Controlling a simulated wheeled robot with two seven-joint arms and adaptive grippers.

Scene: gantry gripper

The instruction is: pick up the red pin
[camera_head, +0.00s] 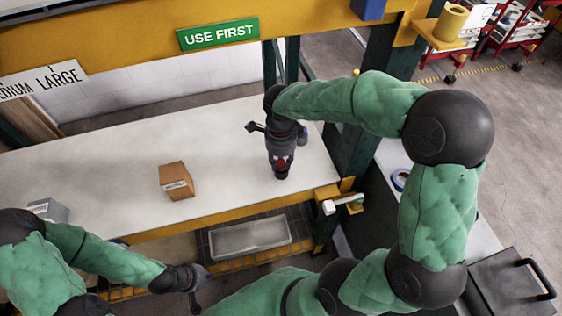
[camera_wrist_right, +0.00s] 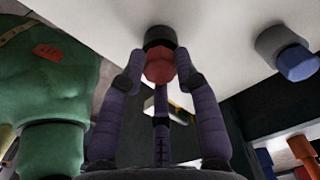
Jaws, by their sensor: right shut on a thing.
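The red pin (camera_head: 283,163) is at the right part of the white table, mostly covered by my right gripper (camera_head: 281,160) from above. In the right wrist view the red pin (camera_wrist_right: 160,68) has a faceted red part and a dark round base. The fingers of my right gripper (camera_wrist_right: 160,75) are shut on the red part. The dark base appears against the white tabletop; I cannot tell whether it touches. My left gripper (camera_head: 195,283) is low at the front, away from the pin, and its fingers are too unclear to read.
A blue pin with a grey base (camera_wrist_right: 297,64) stands near the red one. A brown box (camera_head: 176,181) and a grey box (camera_head: 48,210) are on the white table (camera_head: 110,150). A yellow post frame stands at the right, and a grey tray (camera_head: 250,238) lies below the table.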

